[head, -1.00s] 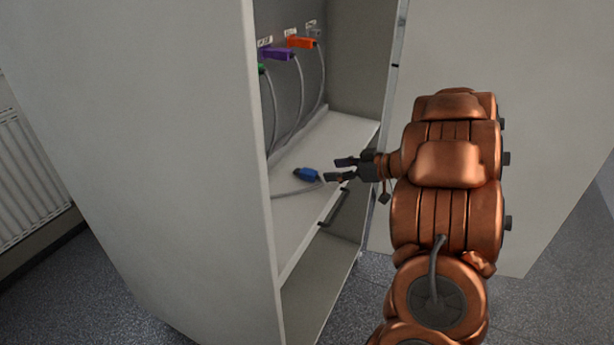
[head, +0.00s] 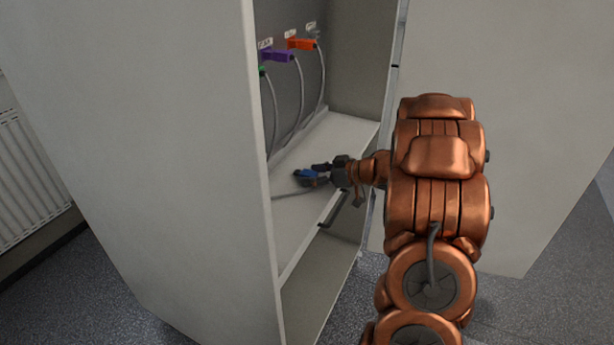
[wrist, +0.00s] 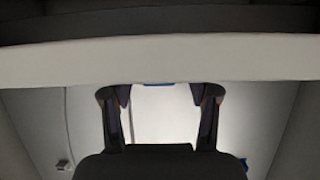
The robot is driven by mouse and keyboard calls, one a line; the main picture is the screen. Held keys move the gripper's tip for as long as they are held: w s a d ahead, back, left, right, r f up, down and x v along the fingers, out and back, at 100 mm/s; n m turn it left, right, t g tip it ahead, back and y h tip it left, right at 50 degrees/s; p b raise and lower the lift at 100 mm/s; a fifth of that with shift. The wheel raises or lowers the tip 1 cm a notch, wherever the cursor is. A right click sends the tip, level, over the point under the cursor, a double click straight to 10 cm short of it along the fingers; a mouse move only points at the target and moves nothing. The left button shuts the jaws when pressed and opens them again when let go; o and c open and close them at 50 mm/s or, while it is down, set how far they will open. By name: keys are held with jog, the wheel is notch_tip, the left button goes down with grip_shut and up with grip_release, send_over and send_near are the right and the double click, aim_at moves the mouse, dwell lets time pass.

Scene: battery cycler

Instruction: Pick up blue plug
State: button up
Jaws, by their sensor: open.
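The blue plug (head: 306,177) lies on the white shelf (head: 290,210) inside the open cabinet, with its grey cable running left along the shelf. My gripper (head: 318,174) is at the plug in the head view, its fingers reaching over the plug's right part. The fingers partly cover the plug. In the wrist view my gripper (wrist: 160,97) shows its two fingers spread apart with nothing held between them. A thin blue strip of the plug (wrist: 160,84) shows between the fingertips, under the pale shelf edge. I cannot tell whether the fingers touch the plug.
Purple (head: 278,55), orange (head: 302,44) and green (head: 262,71) plugs sit in the cabinet's back wall, with grey cables hanging down. The cabinet's side wall (head: 200,150) stands left. The open door (head: 520,130) stands right, behind my arm.

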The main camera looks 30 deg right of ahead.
jog(key=shift+c, duration=0.4)
grip_shut()
jog(key=shift+r, duration=0.1)
jog(key=shift+d+r, duration=0.1)
jog(key=shift+r, duration=0.45)
jog(key=shift+s+r, duration=0.25)
jog(key=shift+r, duration=0.35)
jog(key=shift+s+r, duration=0.2)
jog(key=shift+r, duration=0.4)
jog(key=s+r+b, duration=0.1)
jog(key=s, duration=1.4)
jog(key=shift+r+b, duration=0.15)
jog(key=shift+b, duration=0.25)
jog(key=shift+r, duration=0.1)
